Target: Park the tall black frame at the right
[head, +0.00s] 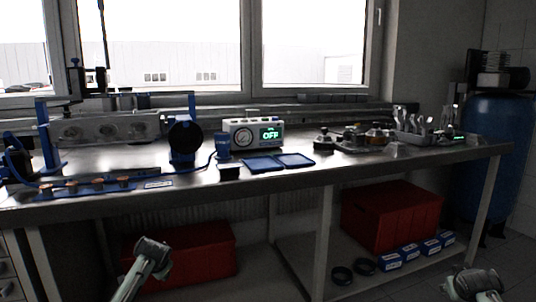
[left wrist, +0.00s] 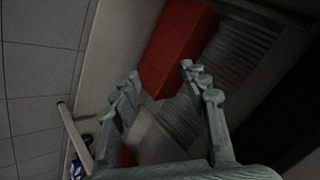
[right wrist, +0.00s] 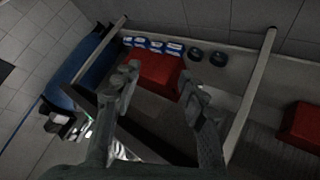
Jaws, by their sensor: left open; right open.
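A tall thin black upright (head: 103,40), which looks like the tall black frame, rises at the left of the bench in the head view. Its top runs out of the picture and its lower part stands at a grey metal block (head: 105,128), so its foot is hidden. My left gripper (head: 152,252) is open and empty, low in front of the bench; its spread fingers show in the left wrist view (left wrist: 162,85). My right gripper (head: 476,282) is open and empty, low at the right; its fingers also show in the right wrist view (right wrist: 160,80).
The steel bench (head: 345,172) carries a display box reading OFF (head: 253,133), blue trays (head: 263,164), a blue stand (head: 184,140) and a tool group (head: 413,122) at right. Red boxes (head: 392,217) and blue-white cartons (head: 410,252) sit below. A blue tank (head: 497,150) stands right.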

